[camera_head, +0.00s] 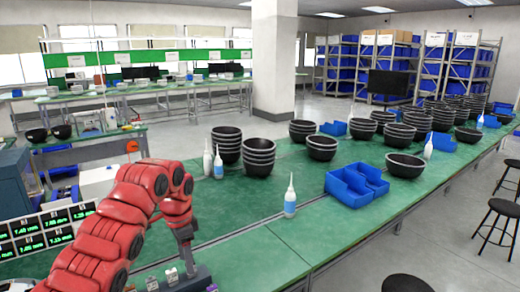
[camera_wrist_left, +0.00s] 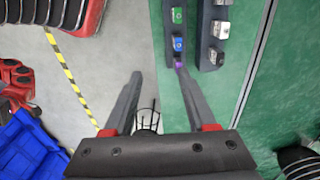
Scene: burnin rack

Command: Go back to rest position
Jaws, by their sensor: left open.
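My left arm, red, comes in from the lower left of the head view. Its wrist bends down to the left gripper (camera_head: 187,256), low over the near green bench. In the left wrist view the left gripper (camera_wrist_left: 158,76) has its two dark fingers wide apart with nothing held between them. The right finger's tip is close in the picture to a dark rack strip (camera_wrist_left: 190,90) carrying small green and blue modules. A second strip beside it carries silver pieces (camera_wrist_left: 221,30). In the head view these small pieces (camera_head: 171,276) show beside the gripper. My right gripper is not in view.
A display panel (camera_head: 43,233) with green readouts stands left of my arm. Stacked black bowls (camera_head: 259,157), blue bins (camera_head: 356,184) and a white bottle (camera_head: 290,198) stand farther along the green bench (camera_head: 260,255). Stools (camera_head: 497,225) stand at the right.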

